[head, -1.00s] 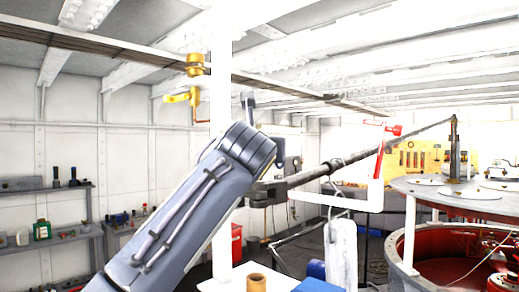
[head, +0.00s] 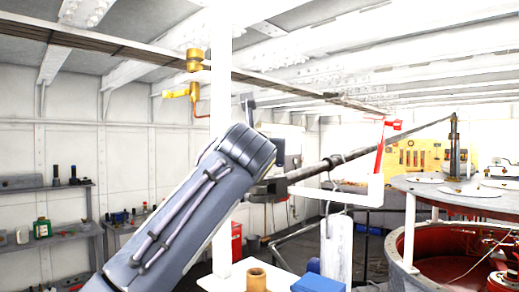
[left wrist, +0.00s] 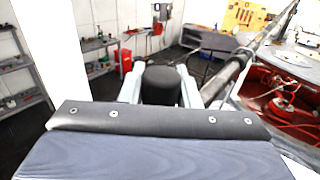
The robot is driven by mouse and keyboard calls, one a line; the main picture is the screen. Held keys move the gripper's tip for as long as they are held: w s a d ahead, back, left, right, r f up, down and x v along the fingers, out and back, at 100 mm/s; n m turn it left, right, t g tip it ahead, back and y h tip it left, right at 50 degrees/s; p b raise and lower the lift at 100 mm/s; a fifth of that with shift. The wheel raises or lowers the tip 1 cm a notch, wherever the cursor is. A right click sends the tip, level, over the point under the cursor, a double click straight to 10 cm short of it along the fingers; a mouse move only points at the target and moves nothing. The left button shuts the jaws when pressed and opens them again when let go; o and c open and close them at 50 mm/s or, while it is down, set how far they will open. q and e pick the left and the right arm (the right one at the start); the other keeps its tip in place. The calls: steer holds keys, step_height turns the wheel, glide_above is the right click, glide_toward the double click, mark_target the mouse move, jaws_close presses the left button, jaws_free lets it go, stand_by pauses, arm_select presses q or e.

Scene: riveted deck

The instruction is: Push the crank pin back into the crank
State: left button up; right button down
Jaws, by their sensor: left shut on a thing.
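My left arm rises from the bottom of the head view and hides its own gripper there. In the left wrist view my left gripper (left wrist: 160,74) has its two pale fingers on either side of a dark, rounded upright piece, taken to be the crank pin (left wrist: 161,88), and is shut on it. A long dark crank rod (head: 306,172) slants up to the right; its near end (head: 266,189) is beside my arm and partly covered by it. The rod also shows right of the fingers in the left wrist view (left wrist: 232,72). How deep the pin sits is hidden. My right gripper is not in view.
A round red machine with a grey top (head: 468,193) stands at right. A white post (head: 221,90) rises behind my arm. A white slab (head: 337,245) hangs from a hook by the rod. A blue box (head: 318,284) and brown roll (head: 256,279) lie below. Shelves (head: 45,187) line the left wall.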

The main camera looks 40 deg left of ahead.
arm_select(q)
steer(key=shift+f+b, duration=0.65)
steer(key=shift+f, duration=0.4)
stand_by(0.5)
